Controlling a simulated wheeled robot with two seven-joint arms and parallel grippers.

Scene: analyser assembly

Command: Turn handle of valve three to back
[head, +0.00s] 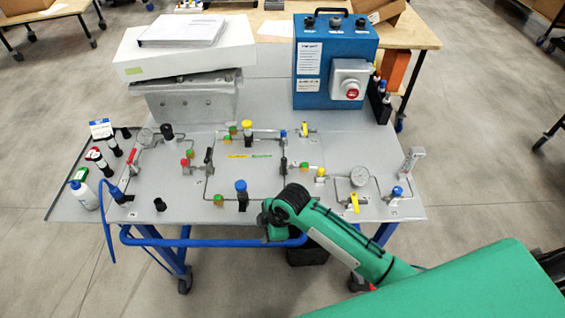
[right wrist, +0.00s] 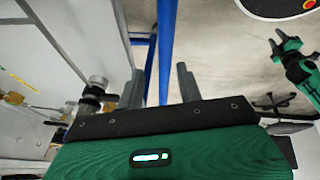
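Several handled valves stand on the grey panel (head: 150,200): a red handle (head: 132,155), a left black handle (head: 208,155), a middle black handle (head: 283,165), a rear yellow handle (head: 304,129) and a front yellow handle (head: 354,202). Their number labels are too small to read, so I cannot tell which is valve three. My right gripper (right wrist: 160,82) has its two fingers apart with nothing between them. In the head view my right arm ends at the panel's front edge, below the middle black handle; its fingertips are hidden there. A green-and-black arm, seemingly my left, shows small in the right wrist view.
A silver-and-black fitting (right wrist: 96,92) is just left of the right gripper's fingers. A blue-topped knob (head: 241,187) stands left of my right arm, and a gauge (head: 360,176) right of it. A blue box (head: 325,75) and white box (head: 180,52) stand behind.

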